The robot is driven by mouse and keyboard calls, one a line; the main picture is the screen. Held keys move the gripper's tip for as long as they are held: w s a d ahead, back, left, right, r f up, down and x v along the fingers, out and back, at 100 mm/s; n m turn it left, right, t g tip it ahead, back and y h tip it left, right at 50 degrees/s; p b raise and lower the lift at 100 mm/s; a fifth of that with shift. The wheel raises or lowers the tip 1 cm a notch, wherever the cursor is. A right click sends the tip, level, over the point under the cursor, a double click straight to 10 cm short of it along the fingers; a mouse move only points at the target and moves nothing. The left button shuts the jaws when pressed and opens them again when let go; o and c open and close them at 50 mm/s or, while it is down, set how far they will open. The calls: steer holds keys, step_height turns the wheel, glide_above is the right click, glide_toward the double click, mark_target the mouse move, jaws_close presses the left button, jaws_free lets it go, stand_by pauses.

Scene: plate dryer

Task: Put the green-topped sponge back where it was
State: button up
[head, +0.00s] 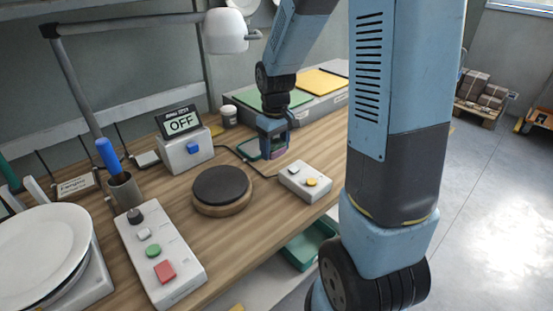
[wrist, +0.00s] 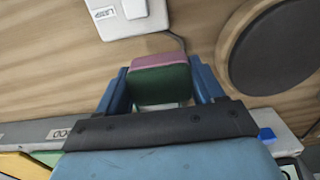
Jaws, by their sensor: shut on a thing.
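My gripper (head: 273,128) is shut on the sponge, over the back part of the wooden bench. In the wrist view my gripper (wrist: 160,80) has its two blue fingers on either side of the sponge (wrist: 160,85), which shows a green face and a pink face. In the head view the sponge (head: 274,147) is mostly hidden by the fingers; only a dark pinkish part shows. A green-rimmed tray (head: 243,149) lies on the bench just left of the gripper. I cannot tell whether the sponge touches the bench or the tray.
A white box with two buttons (head: 306,182) stands in front of the gripper. A dark round turntable (head: 222,187) is to the left, with an OFF display (head: 184,148) behind it. A grey case with green and yellow panels (head: 320,82) stands behind. White plates (head: 40,250) are far left.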

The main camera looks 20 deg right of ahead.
glide_above(277, 167)
steer(key=f, duration=0.4)
steer(key=shift+w+f, duration=0.2)
steer(key=shift+w, duration=0.05)
steer(key=shift+f, duration=1.45)
steer(key=shift+f, duration=0.2)
steer(key=o, duration=1)
steer(key=shift+s+f, duration=0.1)
steer(key=shift+s, duration=0.15)
steer(key=shift+f, duration=0.1)
steer(key=shift+a, duration=0.1)
